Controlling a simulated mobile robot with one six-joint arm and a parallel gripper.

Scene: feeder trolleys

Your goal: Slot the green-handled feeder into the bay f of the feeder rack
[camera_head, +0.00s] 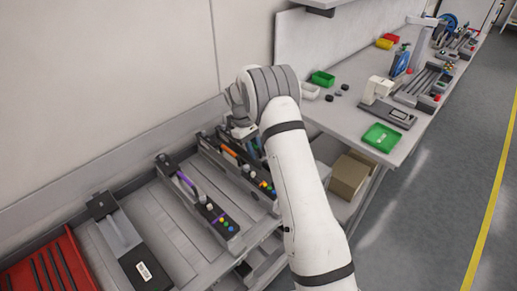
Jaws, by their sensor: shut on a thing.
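The feeder rack (165,228) is a grey trolley top with slanted parallel bays at the lower left. My gripper (241,133) is at the rack's far right end, partly covered by my own white arm. It is shut on what looks like the green-handled feeder (257,144), of which only a small green part shows beside the arm. An orange-handled feeder (238,160) lies in the rack just left of it. A purple-handled feeder (205,203) sits further left. The bay letters are not readable, so I cannot tell which is bay f.
Empty bays lie between the purple-handled feeder and a dark feeder with a white label (138,259). A red slotted tray (48,266) is at the lower left. A workbench (335,122) with bins and devices stands right of the rack, a cardboard box (349,176) beneath it.

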